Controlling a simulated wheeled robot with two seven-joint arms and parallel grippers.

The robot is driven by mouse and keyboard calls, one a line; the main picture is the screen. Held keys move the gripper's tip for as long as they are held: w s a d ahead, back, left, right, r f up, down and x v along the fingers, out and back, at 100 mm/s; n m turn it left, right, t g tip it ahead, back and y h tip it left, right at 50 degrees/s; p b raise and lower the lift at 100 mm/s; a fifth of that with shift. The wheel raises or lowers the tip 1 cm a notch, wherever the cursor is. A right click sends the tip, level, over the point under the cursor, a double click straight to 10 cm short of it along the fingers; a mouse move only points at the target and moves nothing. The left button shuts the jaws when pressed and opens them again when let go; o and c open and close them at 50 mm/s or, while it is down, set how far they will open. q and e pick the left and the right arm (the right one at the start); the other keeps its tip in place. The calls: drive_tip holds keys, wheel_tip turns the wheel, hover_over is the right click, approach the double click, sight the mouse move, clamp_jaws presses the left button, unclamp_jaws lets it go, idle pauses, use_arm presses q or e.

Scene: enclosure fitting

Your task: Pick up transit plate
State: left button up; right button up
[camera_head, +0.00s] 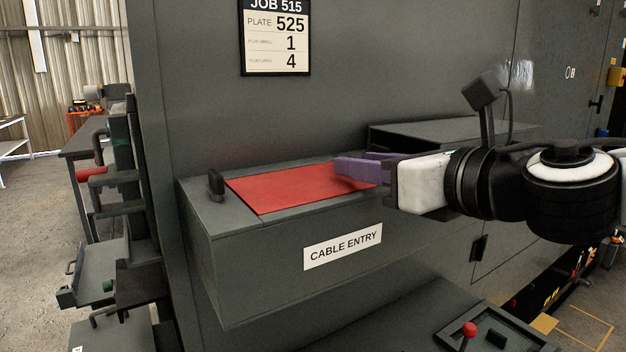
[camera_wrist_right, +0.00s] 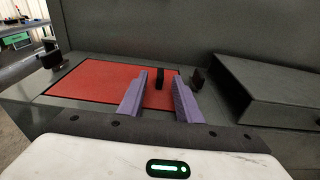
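The transit plate appears to be the flat red plate (camera_head: 290,187) set in the top of the grey cable entry box (camera_head: 250,265). It also shows in the right wrist view (camera_wrist_right: 95,82). A small black upright handle (camera_wrist_right: 160,77) stands at the plate's right part. My right gripper (camera_head: 352,163) has purple fingers and reaches in from the right over the plate's right end. Its fingers are apart, with the black handle seen between their tips in the wrist view. I cannot tell whether they touch it. My left gripper is not in view.
A black clamp (camera_head: 215,183) stands at the box's left end, and another black piece (camera_wrist_right: 197,78) right of the fingers. A grey raised box (camera_wrist_right: 265,92) lies to the right. A job sign (camera_head: 276,36) hangs on the wall behind. A red-knobbed lever (camera_head: 469,330) is below.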

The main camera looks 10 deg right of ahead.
sight(310, 174)
drive_tip(key=shift+w+a+f, duration=0.15)
drive_tip(key=shift+w+f, duration=0.05)
drive_tip(key=shift+w, duration=0.4)
drive_tip(key=shift+w+a, duration=0.25)
drive_tip(key=shift+w, duration=0.4)
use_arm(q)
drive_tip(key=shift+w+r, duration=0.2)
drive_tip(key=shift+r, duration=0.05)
use_arm(e)
clamp_jaws()
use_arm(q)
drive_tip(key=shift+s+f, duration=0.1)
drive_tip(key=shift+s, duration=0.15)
